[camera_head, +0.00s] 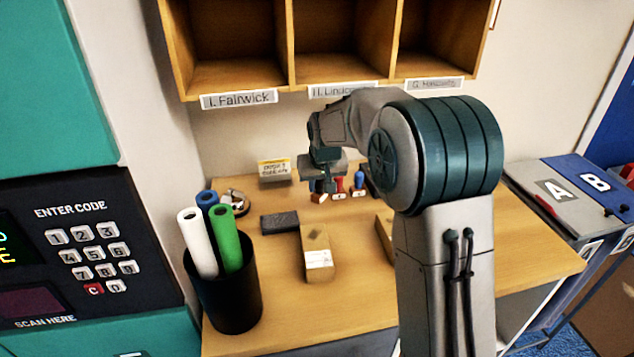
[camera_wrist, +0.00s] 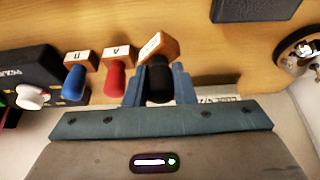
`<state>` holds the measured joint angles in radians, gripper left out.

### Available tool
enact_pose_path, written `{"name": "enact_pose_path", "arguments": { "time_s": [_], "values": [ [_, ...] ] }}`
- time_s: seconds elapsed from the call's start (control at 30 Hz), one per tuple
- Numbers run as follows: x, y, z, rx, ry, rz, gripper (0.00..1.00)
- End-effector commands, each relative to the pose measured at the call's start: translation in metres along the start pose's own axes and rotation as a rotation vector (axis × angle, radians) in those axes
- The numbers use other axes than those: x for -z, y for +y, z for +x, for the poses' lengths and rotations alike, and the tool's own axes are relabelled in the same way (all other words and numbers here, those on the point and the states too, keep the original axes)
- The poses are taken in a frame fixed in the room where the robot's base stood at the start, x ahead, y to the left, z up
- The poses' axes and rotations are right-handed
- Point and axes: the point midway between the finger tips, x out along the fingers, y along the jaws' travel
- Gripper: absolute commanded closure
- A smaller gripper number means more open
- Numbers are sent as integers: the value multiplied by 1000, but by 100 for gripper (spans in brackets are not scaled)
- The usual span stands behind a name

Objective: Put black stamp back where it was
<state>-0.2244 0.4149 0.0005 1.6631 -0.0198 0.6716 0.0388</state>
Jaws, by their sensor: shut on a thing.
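The black stamp (camera_wrist: 158,80) has a black handle and a wooden block. My gripper (camera_wrist: 158,92) is shut on its handle in the wrist view, and the block sits turned compared with the other stamps. In the head view my gripper (camera_head: 322,182) is low over the back of the desk and mostly hides the stamp. A red stamp (camera_wrist: 115,78) and a blue stamp (camera_wrist: 75,80) stand in a row to its left in the wrist view. I cannot tell whether the black stamp touches the desk.
A dark block (camera_wrist: 30,68) and a white-handled item (camera_wrist: 32,97) lie beyond the blue stamp. A dark pad (camera_head: 280,222), a small carton (camera_head: 317,253) and a black cup of rolls (camera_head: 225,295) stand on the desk (camera_head: 275,270). Cubbyholes (camera_head: 340,45) hang above.

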Motion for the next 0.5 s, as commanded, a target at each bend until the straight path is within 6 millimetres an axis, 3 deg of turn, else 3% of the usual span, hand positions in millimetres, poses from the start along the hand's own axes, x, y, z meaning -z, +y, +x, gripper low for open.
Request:
{"name": "enact_pose_path", "arguments": {
  "time_s": [0.3, 0.5],
  "values": [
    [18, 0, 30, 0, -1, 0, 91],
    [19, 0, 33, 0, 1, 0, 91]
  ]
}}
